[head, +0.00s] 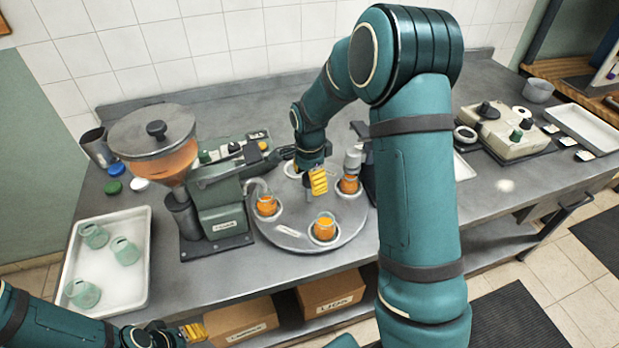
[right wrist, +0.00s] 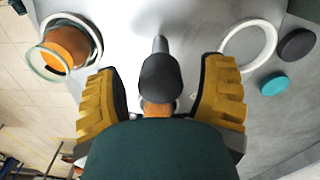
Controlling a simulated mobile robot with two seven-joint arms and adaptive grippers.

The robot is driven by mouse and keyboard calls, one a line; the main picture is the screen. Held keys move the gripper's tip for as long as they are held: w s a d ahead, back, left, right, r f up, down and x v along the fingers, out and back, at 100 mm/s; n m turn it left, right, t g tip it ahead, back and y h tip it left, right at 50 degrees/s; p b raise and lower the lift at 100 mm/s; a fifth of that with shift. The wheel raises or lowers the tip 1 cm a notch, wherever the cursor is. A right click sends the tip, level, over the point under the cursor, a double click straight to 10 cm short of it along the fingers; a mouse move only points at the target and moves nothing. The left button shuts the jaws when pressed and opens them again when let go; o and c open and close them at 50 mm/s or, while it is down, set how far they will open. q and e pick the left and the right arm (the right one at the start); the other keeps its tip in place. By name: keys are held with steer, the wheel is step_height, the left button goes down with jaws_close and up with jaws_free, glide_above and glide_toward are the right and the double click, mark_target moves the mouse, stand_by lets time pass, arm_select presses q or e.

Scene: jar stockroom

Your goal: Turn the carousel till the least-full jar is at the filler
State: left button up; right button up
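The round grey carousel (head: 290,240) carries jars with orange contents: a left jar (head: 267,206) under the filler's spout, a front jar (head: 324,229), and a right jar (head: 349,185) below a grey fitting. I cannot rank their fill levels surely. A pale ring (head: 291,169) shows at the back. The filler (head: 222,205) is a green machine with an orange-filled hopper. My right gripper (head: 317,183) is over the carousel. In the right wrist view its yellow fingers stand apart, either side of a dark-topped knob (right wrist: 160,77), with gaps. My left gripper (head: 190,333) is low at left, fingers unclear.
A white tray (head: 137,270) with several empty green jars lies at left. Blue, green and white lids (head: 114,187) lie behind it. A beige device (head: 505,132) and another white tray (head: 585,127) are at right. Cardboard boxes (head: 330,292) sit under the counter.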

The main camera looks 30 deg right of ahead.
steer(key=shift+r, duration=0.1)
step_height(320, 180, up, 12)
stand_by(0.5)
steer(key=shift+s, duration=0.1)
stand_by(0.4)
